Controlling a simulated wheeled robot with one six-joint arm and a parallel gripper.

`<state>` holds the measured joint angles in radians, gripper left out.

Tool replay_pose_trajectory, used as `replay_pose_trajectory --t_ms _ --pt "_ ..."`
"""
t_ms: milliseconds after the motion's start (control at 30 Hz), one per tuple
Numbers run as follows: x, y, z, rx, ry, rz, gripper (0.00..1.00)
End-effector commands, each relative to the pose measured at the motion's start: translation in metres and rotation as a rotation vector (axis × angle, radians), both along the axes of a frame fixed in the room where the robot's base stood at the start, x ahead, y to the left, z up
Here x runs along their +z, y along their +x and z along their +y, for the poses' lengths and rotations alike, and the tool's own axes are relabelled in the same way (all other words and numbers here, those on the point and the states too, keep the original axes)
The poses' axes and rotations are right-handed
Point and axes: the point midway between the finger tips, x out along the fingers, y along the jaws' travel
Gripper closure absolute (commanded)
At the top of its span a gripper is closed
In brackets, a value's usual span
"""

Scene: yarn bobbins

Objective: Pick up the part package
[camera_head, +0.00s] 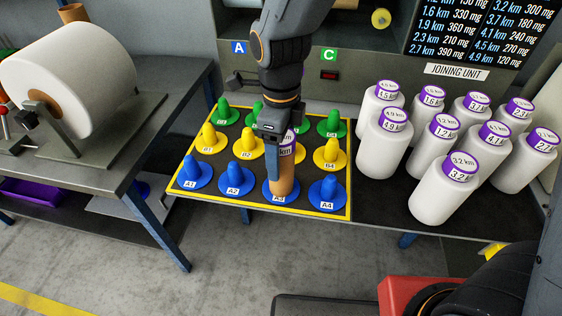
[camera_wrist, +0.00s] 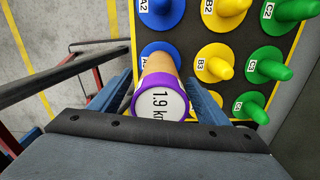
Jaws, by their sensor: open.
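The part package (camera_head: 285,183) looks like a slim tan tube with a purple-rimmed white top. It stands upright over the blue peg A3 in the front row of the peg board. In the wrist view the part package (camera_wrist: 160,103) shows its top label, which reads 1.9 km. My gripper (camera_head: 279,160) is above the board at this tube, pointing down. In the wrist view the blue fingers of my gripper (camera_wrist: 160,98) lie on either side of the tube, apart from each other. I cannot tell whether either finger touches it.
The yellow-edged board (camera_head: 349,190) holds blue, yellow and green pegs close around the tube. Several full white bobbins (camera_head: 442,203) stand to the right. A large white roll (camera_head: 75,75) lies on the left bench. A joining unit is behind.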

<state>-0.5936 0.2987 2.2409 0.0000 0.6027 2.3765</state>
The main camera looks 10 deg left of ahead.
Motion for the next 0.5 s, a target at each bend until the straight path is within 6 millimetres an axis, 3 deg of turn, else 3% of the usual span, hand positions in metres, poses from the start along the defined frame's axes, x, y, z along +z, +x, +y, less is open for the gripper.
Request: replay_pose_trajectory --t_ms 200,500 --pt "-0.024 0.000 0.000 0.000 -0.001 0.001 0.30" --pt "-0.030 0.000 0.001 0.000 0.000 0.000 0.30"
